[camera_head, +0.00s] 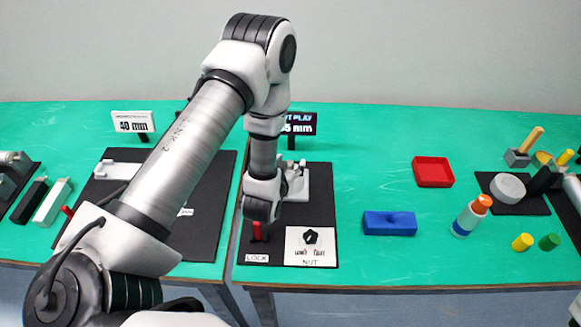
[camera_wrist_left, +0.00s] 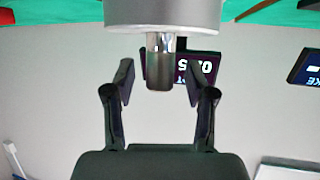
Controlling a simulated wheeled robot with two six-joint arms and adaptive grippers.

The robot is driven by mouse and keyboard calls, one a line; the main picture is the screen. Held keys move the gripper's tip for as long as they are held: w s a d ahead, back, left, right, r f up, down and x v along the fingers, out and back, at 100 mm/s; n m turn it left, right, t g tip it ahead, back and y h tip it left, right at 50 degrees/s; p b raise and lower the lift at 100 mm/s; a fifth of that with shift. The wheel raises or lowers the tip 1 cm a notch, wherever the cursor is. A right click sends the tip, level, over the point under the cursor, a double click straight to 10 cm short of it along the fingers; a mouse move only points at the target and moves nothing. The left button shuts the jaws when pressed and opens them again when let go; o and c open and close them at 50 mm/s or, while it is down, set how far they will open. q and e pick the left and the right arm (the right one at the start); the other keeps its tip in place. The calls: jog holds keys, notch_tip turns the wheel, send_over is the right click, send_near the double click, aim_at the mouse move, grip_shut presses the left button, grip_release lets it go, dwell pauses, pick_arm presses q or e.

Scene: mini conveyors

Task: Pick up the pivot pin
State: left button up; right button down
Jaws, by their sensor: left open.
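In the left wrist view, turned upside down, my left gripper (camera_wrist_left: 160,78) is open, with one dark finger on each side. A shiny metal shaft with a dark end, which looks like the pivot pin (camera_wrist_left: 161,62), shows between the fingertips, with a gap on both sides. It joins a wider grey cylinder (camera_wrist_left: 163,12) at the picture's top edge. In the head view my left wrist is over the dark mat with the light grey fixture (camera_head: 296,184); the gripper's fingers and the pin are hidden there. My right gripper is not in view.
A red LOCK lever (camera_head: 257,231) and a NUT card (camera_head: 311,245) are close to my wrist. A sign (camera_head: 302,123) stands behind.

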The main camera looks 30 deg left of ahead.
pick_arm(q)
jog(key=shift+w+a, duration=0.1)
jog(key=shift+w, duration=0.1)
jog(key=shift+s, duration=0.15)
jog(key=shift+s+r, duration=0.1)
jog(key=shift+s, duration=0.05)
jog(key=shift+c, duration=1)
grip_shut()
